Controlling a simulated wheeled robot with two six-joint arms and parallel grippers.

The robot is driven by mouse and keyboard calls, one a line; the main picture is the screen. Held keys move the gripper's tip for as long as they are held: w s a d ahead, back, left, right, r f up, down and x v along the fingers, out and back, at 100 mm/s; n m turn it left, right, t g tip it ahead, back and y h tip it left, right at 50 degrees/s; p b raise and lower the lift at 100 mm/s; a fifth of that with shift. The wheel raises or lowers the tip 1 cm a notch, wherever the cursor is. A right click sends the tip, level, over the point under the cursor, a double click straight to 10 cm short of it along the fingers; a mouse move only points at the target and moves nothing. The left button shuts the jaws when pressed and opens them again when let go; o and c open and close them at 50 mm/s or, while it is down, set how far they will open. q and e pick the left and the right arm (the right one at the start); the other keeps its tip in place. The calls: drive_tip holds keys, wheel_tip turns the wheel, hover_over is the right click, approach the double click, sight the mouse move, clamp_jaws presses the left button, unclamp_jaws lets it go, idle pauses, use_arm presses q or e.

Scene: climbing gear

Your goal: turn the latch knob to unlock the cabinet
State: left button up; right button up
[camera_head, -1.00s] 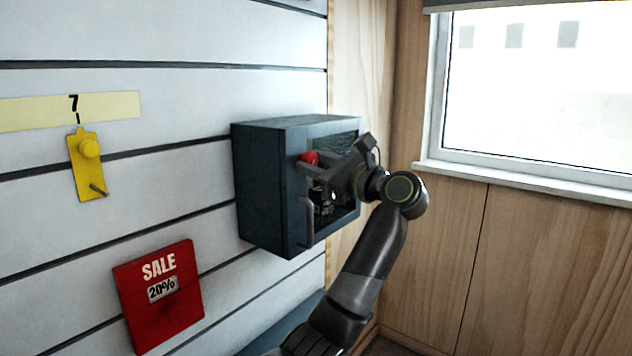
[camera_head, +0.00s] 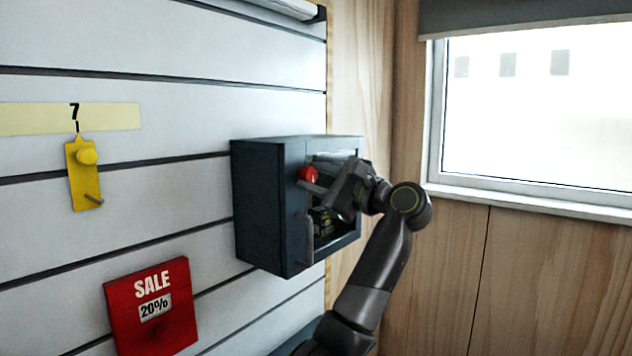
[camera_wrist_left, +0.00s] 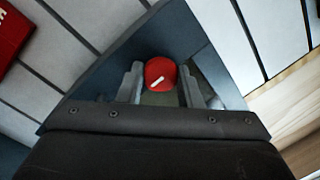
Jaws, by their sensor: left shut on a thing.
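The dark blue-grey cabinet (camera_head: 262,205) hangs on the slatted wall and has a glazed front and a vertical bar handle (camera_head: 308,238). The round red latch knob (camera_head: 307,174) sits on its front, above the handle. My left gripper (camera_head: 314,183) is shut on the knob; its arm reaches up from below, at the cabinet's right. In the left wrist view the knob (camera_wrist_left: 160,72) lies between the two fingers, its white mark slanting up to the right. The gripper hides part of the cabinet front. My right gripper is not in view.
A yellow tag-shaped piece with a round knob and a peg (camera_head: 84,178) hangs on the wall at left, under a pale strip numbered 7. A red SALE sign (camera_head: 150,325) is below it. A window (camera_head: 540,110) is at right. Dark items show inside the cabinet.

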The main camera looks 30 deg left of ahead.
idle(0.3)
use_arm(q)
drive_tip(key=o, duration=1)
drive_tip(key=d, duration=0.5)
drive_tip(key=d+f, duration=0.1)
drive_tip(key=d, duration=0.5)
drive_tip(key=s+d+f+b, duration=0.1)
drive_tip(key=d, duration=0.5)
drive_tip(key=shift+s+d+f, duration=0.1)
drive_tip(key=shift+d+f, duration=0.05)
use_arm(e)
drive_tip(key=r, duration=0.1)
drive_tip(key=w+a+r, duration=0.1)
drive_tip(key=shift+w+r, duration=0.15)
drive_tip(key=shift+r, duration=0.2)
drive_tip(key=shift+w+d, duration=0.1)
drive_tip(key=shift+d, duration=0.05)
